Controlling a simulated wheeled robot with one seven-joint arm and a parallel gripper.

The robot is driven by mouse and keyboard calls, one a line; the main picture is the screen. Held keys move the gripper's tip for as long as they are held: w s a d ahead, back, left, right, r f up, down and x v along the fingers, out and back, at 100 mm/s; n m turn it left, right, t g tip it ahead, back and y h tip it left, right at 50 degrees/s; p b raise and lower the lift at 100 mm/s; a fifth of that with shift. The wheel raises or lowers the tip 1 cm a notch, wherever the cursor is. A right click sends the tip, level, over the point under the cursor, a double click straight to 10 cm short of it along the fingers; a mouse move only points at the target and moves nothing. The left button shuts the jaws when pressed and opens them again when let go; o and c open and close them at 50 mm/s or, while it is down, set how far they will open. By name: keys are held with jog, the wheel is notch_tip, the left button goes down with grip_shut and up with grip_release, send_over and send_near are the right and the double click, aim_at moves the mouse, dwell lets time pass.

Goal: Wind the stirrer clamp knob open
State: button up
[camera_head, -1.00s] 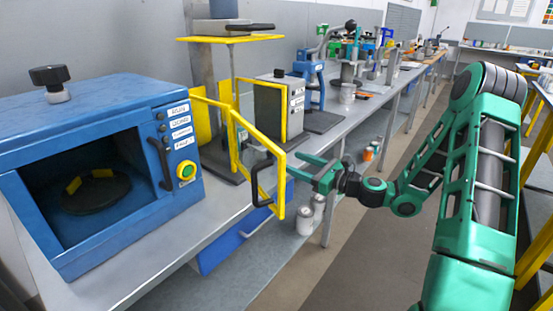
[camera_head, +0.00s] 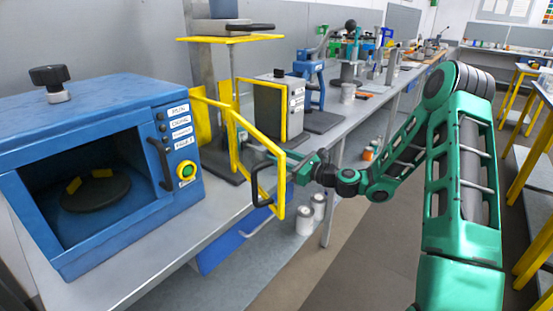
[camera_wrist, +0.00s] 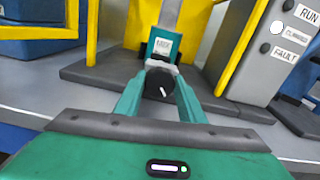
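The stirrer clamp knob (camera_wrist: 158,84) is small, round and black with a white mark on its face. In the wrist view it sits below a teal block with a white label (camera_wrist: 161,47). My gripper (camera_wrist: 160,72) has one green finger on each side of the knob, with little gap. I cannot tell if either finger touches it. In the head view my gripper (camera_head: 262,152) reaches left through the yellow guard frame (camera_head: 281,195). Its fingertips and the knob are largely hidden there.
The yellow guard with its black handle (camera_head: 258,188) stands close to my gripper. A grey control box (camera_head: 272,112) stands right behind it. A blue oven (camera_head: 100,155) is at the left on the grey bench. The aisle right of the bench is open floor.

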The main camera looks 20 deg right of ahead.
jog(key=shift+c, duration=0.6)
jog(key=shift+n, duration=0.8)
jog(key=o, duration=1)
jog(key=shift+o, duration=0.2)
jog(key=shift+s, duration=0.15)
jog(key=v, duration=1)
jog(key=shift+s+d, duration=0.15)
jog(key=shift+d, duration=0.1)
